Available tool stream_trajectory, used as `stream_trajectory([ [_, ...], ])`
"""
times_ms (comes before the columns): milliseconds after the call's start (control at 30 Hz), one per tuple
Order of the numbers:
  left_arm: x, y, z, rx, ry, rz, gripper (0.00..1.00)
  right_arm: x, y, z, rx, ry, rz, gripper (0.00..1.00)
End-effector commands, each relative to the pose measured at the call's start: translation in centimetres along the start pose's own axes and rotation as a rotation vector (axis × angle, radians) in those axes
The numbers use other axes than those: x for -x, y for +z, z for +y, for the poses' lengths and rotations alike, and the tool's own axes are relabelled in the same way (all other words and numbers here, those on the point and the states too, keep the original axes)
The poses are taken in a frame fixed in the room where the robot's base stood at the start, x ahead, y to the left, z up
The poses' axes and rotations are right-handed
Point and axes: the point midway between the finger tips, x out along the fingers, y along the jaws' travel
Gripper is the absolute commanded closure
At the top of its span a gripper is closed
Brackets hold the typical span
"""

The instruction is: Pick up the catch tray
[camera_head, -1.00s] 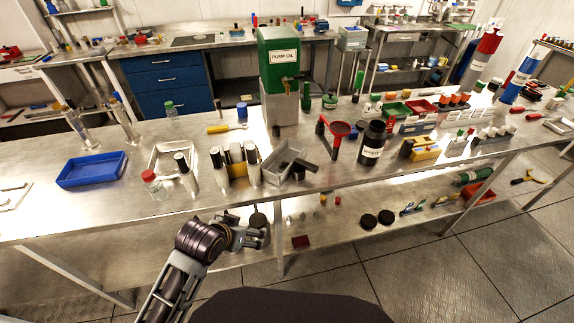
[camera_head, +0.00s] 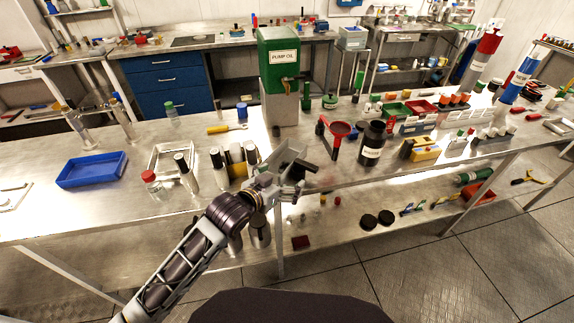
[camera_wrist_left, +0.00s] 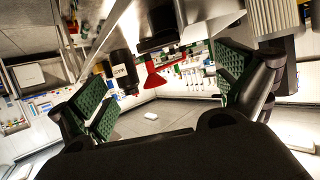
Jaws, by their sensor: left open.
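The grey metal tray (camera_head: 284,154), which I take to be the catch tray, sits at the table's front edge below the pump oil dispenser. My left gripper (camera_head: 290,189) is at the front edge, just in front of the tray and overlapping its near part in the head view. In the left wrist view the gripper (camera_wrist_left: 168,95) is open, with green padded fingers wide apart and nothing clearly between them. I cannot tell whether it touches the tray. My right gripper is not in view.
Dark-capped cylinders (camera_head: 219,168) stand close left of the tray. The green pump oil dispenser (camera_head: 278,52) stands behind it. A red funnel stand (camera_head: 334,137) and a black jar (camera_head: 373,144) are to the right. A blue tray (camera_head: 91,169) lies far left.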

Motion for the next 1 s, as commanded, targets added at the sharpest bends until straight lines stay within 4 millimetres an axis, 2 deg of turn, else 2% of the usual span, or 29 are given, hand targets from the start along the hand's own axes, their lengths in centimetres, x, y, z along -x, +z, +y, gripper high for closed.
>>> stream_trajectory([
  [367, -0.8, 0.0, 0.0, 0.000, -0.001, 0.000, 0.00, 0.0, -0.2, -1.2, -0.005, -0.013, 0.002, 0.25],
  [633, -3.3, 0.0, 0.0, 0.000, -0.001, -0.001, 0.00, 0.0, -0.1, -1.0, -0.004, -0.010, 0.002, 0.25],
  [1000, -6.9, 0.0, 0.0, 0.001, -0.001, -0.001, 0.00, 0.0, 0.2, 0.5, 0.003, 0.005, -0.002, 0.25],
])
